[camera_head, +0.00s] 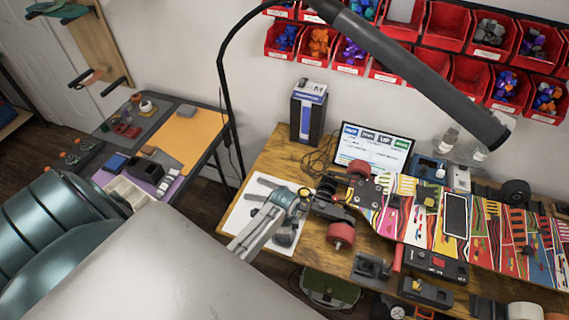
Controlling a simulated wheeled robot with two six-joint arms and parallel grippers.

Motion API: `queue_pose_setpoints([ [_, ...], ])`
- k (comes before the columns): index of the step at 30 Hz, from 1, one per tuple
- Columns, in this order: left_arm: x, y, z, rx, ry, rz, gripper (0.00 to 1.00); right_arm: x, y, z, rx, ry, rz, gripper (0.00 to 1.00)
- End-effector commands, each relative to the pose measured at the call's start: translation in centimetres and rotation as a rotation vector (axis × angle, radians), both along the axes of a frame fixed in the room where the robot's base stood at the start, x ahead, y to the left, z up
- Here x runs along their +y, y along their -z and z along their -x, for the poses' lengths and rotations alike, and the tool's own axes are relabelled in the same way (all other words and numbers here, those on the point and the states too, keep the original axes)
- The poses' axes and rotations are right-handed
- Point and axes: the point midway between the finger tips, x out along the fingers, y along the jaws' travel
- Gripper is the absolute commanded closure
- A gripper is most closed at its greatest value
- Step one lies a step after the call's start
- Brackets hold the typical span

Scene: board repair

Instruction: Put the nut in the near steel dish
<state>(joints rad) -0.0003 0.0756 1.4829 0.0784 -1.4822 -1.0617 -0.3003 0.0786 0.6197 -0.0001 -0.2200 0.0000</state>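I cannot make out the nut or a steel dish in the head view; both may be hidden or too small to tell. My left arm's large grey and teal links fill the lower left. A slimmer grey link with a teal wrist reaches over the white mat (240,212). My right gripper is not in view.
A patterned skateboard (478,232) with red wheels (341,234) lies across the wooden bench (318,246). A phone-like slab (455,214) lies on it. A laptop screen (372,148), a blue-black box (308,112) and a lamp arm (420,75) stand behind. Red bins hang above.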

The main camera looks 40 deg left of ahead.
Motion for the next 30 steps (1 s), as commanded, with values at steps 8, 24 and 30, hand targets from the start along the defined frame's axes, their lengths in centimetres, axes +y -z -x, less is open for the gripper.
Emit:
queue_pose_setpoints([
  [8, 0.00, 0.30, -0.06, -0.001, 0.000, 0.000, 0.99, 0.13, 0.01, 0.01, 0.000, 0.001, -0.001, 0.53],
  [24, 0.01, 0.31, -0.03, -0.001, 0.000, 0.000, 0.63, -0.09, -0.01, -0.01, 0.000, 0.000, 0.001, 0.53],
  [30, 0.00, 0.31, -0.02, -0.001, 0.000, 0.000, 0.63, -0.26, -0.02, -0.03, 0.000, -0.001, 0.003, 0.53],
])
